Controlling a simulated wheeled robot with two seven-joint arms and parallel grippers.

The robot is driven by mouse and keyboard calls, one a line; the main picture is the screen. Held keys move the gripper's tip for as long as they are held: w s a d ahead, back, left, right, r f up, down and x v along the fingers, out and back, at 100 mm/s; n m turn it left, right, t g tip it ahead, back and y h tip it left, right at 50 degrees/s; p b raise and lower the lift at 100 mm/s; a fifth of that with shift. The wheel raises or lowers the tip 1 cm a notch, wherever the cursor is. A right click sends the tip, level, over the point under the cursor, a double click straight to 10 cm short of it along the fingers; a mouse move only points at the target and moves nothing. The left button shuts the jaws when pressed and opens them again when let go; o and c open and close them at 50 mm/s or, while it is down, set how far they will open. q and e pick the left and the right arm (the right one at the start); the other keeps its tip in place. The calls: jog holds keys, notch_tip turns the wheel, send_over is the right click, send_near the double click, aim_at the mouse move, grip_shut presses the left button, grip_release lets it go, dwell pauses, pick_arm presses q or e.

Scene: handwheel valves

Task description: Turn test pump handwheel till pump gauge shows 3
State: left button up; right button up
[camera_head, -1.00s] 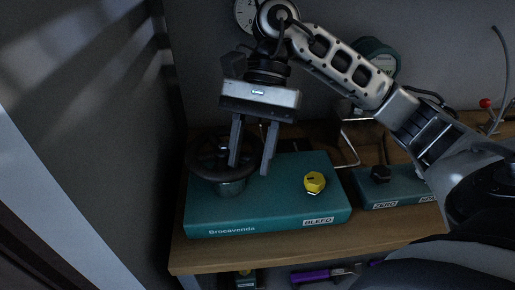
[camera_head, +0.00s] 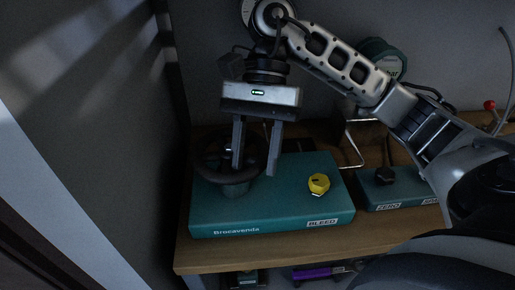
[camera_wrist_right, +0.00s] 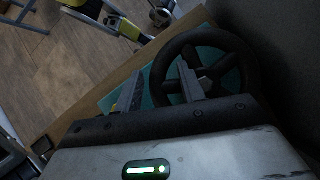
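The black handwheel (camera_head: 203,164) stands on the left of the teal pump box (camera_head: 275,223). My right gripper (camera_head: 255,171) comes down over the wheel's right side with its fingers apart. One finger overlaps the wheel's inside and the other is near the outer right rim; contact cannot be told. In the right wrist view the handwheel (camera_wrist_right: 252,62) has one finger over its opening and the other outside the rim. My left gripper is out of view.
A yellow knob (camera_head: 319,184) sits on the box by the BLEED label. A smaller teal box (camera_head: 405,190) with a black knob (camera_head: 384,175) stands to the right. A teal-rimmed gauge (camera_head: 381,50) is behind my arm. A wall is close on the left.

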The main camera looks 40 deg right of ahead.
jog(key=r, duration=0.1)
jog(key=a, duration=0.1)
jog(key=a+r, duration=0.1)
jog(key=shift+s+r+n+y, duration=0.25)
jog(key=shift+r+n+y, duration=0.05)
jog(key=shift+a+r, duration=0.15)
jog(key=shift+r, duration=0.15)
jog(key=shift+w+d+r+p, duration=0.1)
jog(key=shift+d+r+p, duration=0.3)
jog(key=shift+r+p, duration=0.2)
jog(key=shift+a+r+p, duration=0.1)
jog(key=shift+r+p, duration=0.35)
jog(key=shift+r, duration=0.4)
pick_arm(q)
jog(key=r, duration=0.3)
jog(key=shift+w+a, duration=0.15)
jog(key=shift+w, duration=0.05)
pick_arm(e)
jog(key=shift+f, duration=0.1)
